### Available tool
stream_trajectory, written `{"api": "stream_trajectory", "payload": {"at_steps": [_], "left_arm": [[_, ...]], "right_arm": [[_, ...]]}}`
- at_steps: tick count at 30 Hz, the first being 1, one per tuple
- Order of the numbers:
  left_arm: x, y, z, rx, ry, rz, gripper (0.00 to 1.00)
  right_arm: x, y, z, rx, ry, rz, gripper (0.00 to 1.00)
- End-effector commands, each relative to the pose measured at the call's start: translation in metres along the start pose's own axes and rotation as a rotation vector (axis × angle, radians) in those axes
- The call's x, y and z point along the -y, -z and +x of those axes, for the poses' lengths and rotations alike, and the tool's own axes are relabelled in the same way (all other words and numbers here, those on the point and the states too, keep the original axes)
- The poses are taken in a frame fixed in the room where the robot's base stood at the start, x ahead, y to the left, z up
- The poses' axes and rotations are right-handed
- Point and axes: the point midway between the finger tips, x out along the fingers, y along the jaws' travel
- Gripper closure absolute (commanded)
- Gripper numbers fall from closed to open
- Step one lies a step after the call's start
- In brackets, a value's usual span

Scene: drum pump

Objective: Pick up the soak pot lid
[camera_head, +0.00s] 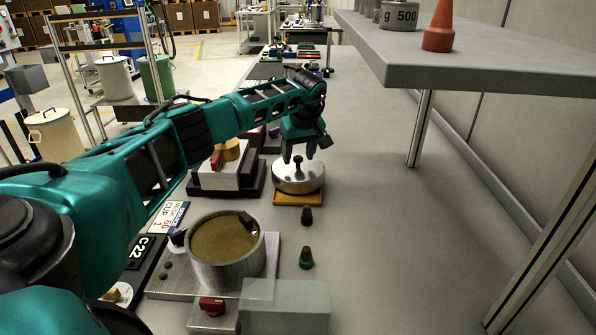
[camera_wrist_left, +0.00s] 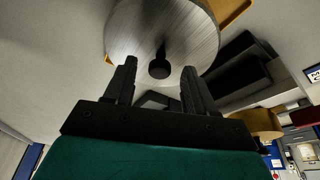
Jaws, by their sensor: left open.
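The soak pot lid (camera_head: 299,178) is a round silver metal disc with a dark knob on top. It rests on a yellow-orange stand (camera_head: 298,199) on the bench. My left gripper (camera_head: 298,154) is open just above the lid, with its fingers pointing down near the knob. In the left wrist view the lid (camera_wrist_left: 190,25) fills the top middle, and its dark knob (camera_wrist_left: 160,66) shows between the open fingers of the gripper (camera_wrist_left: 159,75). The fingers do not visibly touch the knob. My right gripper is not in view.
An open metal pot (camera_head: 225,250) with brownish contents stands nearer on a metal plate. Two small dark bottle-like items (camera_head: 306,257) stand right of it. A grey shelf (camera_head: 480,65) with weights and a red cone (camera_head: 439,28) overhangs the right. The bench right of the lid is clear.

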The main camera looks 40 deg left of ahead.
Motion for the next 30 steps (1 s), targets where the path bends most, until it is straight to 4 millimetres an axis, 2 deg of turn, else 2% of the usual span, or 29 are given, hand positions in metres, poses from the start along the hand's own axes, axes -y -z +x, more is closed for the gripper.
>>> {"api": "stream_trajectory", "payload": {"at_steps": [9,26,30], "left_arm": [[-0.0002,0.0001,0.0059,-0.001,-0.001,0.001,0.46],[0.0,0.0003,0.0056,-0.001,-0.001,0.001,0.99],[0.0,0.0003,0.0055,-0.001,-0.001,0.001,1.0]], "right_arm": [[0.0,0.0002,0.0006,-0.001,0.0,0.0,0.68],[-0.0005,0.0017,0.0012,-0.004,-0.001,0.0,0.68],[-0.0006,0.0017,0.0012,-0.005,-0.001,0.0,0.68]]}}
